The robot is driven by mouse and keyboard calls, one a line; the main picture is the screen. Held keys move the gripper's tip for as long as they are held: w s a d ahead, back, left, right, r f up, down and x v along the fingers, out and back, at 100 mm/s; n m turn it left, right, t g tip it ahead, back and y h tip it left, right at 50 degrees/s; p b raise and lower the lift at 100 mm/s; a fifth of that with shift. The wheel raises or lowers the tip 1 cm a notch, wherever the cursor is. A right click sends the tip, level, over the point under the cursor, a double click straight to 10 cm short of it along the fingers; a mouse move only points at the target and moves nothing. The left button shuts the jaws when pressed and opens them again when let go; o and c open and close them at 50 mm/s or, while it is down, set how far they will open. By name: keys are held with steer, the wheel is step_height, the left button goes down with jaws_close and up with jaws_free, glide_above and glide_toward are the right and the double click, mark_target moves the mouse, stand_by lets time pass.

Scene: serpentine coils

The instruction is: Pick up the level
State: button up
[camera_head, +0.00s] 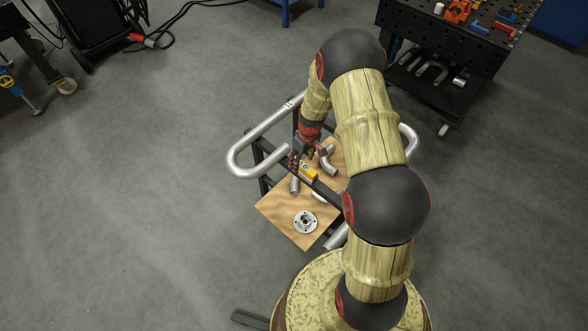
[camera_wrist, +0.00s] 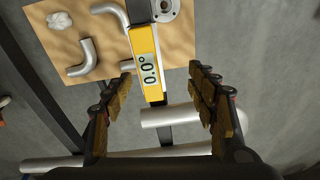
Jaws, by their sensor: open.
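The level (camera_wrist: 148,62) has a yellow body with a display reading 0.0°. It also shows in the head view (camera_head: 309,173), lying along a dark bar of the frame above the wooden board. My gripper (camera_wrist: 161,73) is open, with one finger on each side of the level's line in the wrist view. The fingers look apart from the level, and nothing is held. In the head view my gripper (camera_head: 301,156) is just above and left of the level, partly hidden by my arm.
The wooden board (camera_head: 277,209) carries a round flange (camera_head: 305,222) and bent pipe pieces (camera_wrist: 84,58). A long bent silver tube (camera_head: 262,129) curves around the frame. A dark workbench (camera_head: 460,48) stands at upper right.

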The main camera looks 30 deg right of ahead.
mark_target(304, 166)
steer(key=shift+w+d+n+t, duration=0.3)
steer(key=shift+w+d+n, duration=0.1)
steer(key=shift+d, duration=0.1)
steer(key=shift+f, duration=0.1)
step_height(304, 166, down, 2)
steer(key=shift+w+a+f+b, duration=0.1)
steer(key=shift+f+b, duration=0.1)
steer(key=shift+b, duration=0.15)
steer(key=f, duration=0.1)
steer(key=f+b, duration=0.1)
steer(key=f, duration=0.3)
steer(key=shift+w+d+f+b, duration=0.1)
steer(key=shift+w+d+b, duration=0.05)
steer(key=shift+d+b, duration=0.2)
steer(key=c, duration=0.3)
steer(key=c, duration=1.1)
